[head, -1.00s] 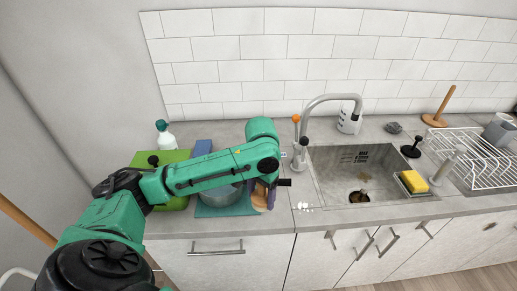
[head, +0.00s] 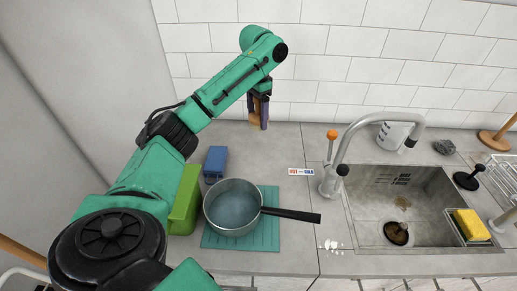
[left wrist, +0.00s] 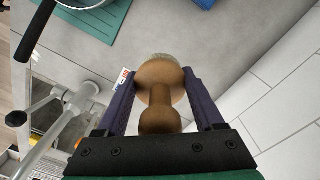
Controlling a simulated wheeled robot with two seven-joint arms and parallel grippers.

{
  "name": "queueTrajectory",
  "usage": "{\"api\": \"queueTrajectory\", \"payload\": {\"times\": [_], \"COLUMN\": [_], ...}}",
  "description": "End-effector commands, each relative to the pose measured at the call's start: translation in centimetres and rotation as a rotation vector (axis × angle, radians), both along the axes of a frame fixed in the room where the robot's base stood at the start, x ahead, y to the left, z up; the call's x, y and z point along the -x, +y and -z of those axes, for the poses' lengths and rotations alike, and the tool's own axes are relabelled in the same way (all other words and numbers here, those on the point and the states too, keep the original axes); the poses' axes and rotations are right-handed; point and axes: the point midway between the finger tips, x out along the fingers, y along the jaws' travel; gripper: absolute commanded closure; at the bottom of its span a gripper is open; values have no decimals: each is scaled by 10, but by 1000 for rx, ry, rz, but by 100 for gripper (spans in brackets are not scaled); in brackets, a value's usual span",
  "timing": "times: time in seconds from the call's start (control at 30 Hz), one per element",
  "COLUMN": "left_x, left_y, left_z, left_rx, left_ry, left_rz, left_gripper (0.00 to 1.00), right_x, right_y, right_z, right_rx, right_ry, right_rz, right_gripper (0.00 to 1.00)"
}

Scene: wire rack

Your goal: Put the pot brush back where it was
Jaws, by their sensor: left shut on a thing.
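The pot brush (left wrist: 158,112) has a round wooden knob handle and a wide wooden head with pale bristles. My left gripper (head: 259,120) is shut on it, with one dark finger on each side in the left wrist view (left wrist: 157,82). In the head view the brush (head: 253,118) shows only as a small brown patch beside the fingers. It hangs near the tiled back wall, behind the pot; I cannot tell its exact height above the counter. My right gripper is not in view.
A pot (head: 233,208) with a black handle sits on a teal mat (head: 262,240). A blue block (head: 215,164) and a green object (head: 185,200) stand left of it. The faucet (head: 335,178) and sink (head: 375,215) are to the right.

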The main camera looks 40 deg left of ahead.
Motion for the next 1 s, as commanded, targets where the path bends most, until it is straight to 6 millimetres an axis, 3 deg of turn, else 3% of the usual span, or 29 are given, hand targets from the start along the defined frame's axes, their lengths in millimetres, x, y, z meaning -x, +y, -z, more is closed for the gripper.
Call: {"api": "queueTrajectory", "payload": {"times": [0.03, 0.1, 0.13, 0.23, 0.4, 0.6, 0.7, 1.0], "left_x": [1, 2, 2, 3, 3, 3, 3, 3], "left_y": [-2, -2, 0, 0, -1, -2, -2, -2], "left_z": [27, 50, 51, 82, 125, 161, 175, 179], "left_rx": [4, 4, -1, -2, -2, 0, -1, -1], "left_ry": [6, 6, 7, 8, 3, 3, 1, 0], "left_rz": [3, 2, 0, 0, -1, 0, 0, 0], "left_gripper": [88, 88, 88, 88, 88, 88, 88, 88], "right_x": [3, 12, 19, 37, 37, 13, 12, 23], "right_y": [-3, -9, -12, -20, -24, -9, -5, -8], "right_z": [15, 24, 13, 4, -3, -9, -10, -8], "right_rx": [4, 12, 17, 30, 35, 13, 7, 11], "right_ry": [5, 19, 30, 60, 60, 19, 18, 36], "right_rz": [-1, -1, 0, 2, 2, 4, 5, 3], "right_gripper": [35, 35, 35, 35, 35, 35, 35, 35]}}
